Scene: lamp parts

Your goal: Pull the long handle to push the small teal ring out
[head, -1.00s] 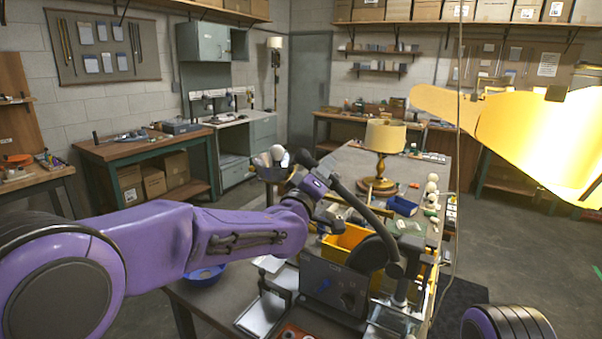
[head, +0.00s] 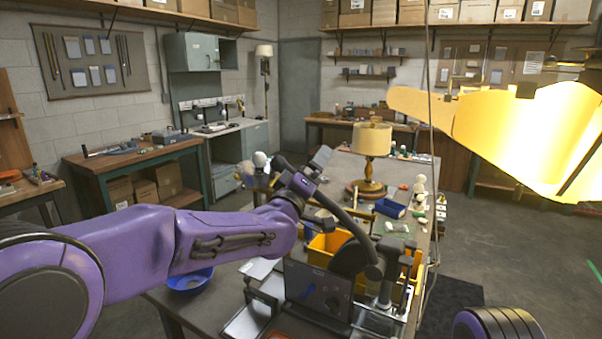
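The long handle (head: 345,224) is a black curved lever. It slopes from upper left down to a round dark hub on a dark grey press-like machine (head: 316,291) on the workbench. My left gripper (head: 302,181) is at the upper end of the handle, at the end of my purple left arm. Its fingers are small, dark and overlap the handle, so I cannot tell if they are closed on it. My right gripper is out of view; only a purple part of my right arm shows at the bottom right. I cannot make out the small teal ring.
A yellow bin (head: 325,246) stands behind the machine, with a blue bowl (head: 189,279) to its left. A lamp with a tan shade (head: 372,139), a blue tray (head: 390,208) and small parts are farther back. A large glowing yellow lampshade (head: 530,135) hangs upper right.

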